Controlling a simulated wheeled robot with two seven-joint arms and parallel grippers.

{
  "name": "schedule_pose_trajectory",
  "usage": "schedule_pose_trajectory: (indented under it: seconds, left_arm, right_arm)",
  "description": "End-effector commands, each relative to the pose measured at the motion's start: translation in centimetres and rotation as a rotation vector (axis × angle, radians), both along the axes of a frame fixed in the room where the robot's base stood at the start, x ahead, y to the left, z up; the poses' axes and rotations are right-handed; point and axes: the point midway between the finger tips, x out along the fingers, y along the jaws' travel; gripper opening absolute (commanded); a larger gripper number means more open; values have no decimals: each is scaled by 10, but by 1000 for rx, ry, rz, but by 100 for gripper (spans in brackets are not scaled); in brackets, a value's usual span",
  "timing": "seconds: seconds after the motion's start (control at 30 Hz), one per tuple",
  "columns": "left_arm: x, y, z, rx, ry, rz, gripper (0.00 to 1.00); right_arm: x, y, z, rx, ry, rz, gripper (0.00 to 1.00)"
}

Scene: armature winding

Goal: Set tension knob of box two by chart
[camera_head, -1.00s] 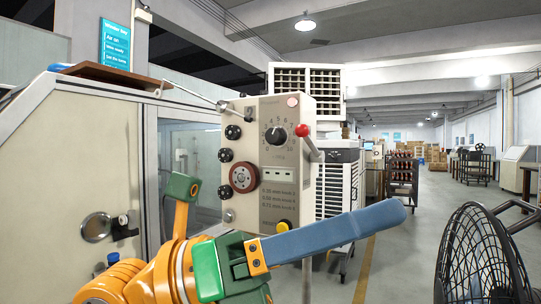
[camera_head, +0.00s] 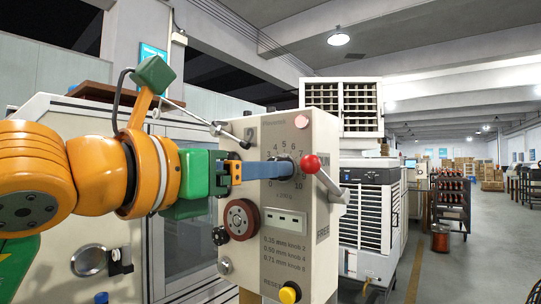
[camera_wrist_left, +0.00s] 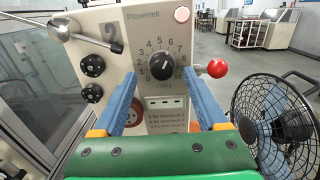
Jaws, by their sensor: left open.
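Tension box two (camera_head: 325,220) is a beige panel with a "2" at its upper left, also seen in the left wrist view (camera_wrist_left: 112,20). Its black tension knob (camera_wrist_left: 160,67) sits in a numbered dial; its exact setting is too small to read surely. In the head view my gripper partly hides the dial. A printed chart (camera_head: 284,251) lists 0.35, 0.50 and 0.71 mm with knob numbers. My left gripper (camera_head: 288,169) is open in front of the panel. In the wrist view its blue fingers (camera_wrist_left: 161,80) stand apart, left and right of the knob. My right gripper is not in view.
A red ball-ended lever (camera_head: 311,164) sticks out just right of the dial. A reddish disc (camera_head: 241,220), black knobs and a yellow button (camera_head: 289,293) are on the panel. A black fan (camera_wrist_left: 272,115) stands at right. A metal rod (camera_wrist_left: 60,32) crosses the upper left.

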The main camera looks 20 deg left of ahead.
Motion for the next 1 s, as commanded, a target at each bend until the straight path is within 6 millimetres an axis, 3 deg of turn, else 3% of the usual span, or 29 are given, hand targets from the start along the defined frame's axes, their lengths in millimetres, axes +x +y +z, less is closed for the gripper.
schedule_pose_trajectory:
  seconds: [0.13, 0.37, 0.47, 0.67, 1.0]
  left_arm:
    - [17, -6, 2, 1, 3, -1, 75]
    - [19, -7, -1, 0, 1, -2, 75]
    - [19, -7, -1, 0, 1, -3, 54]
    - [18, -7, 0, 0, 0, -3, 0]
    - [18, -8, -2, -44, 15, -4, 0]
  right_arm:
    - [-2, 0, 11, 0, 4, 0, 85]
    - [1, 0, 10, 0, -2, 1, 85]
    - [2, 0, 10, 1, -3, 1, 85]
    - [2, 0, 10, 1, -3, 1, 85]
    - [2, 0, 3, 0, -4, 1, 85]
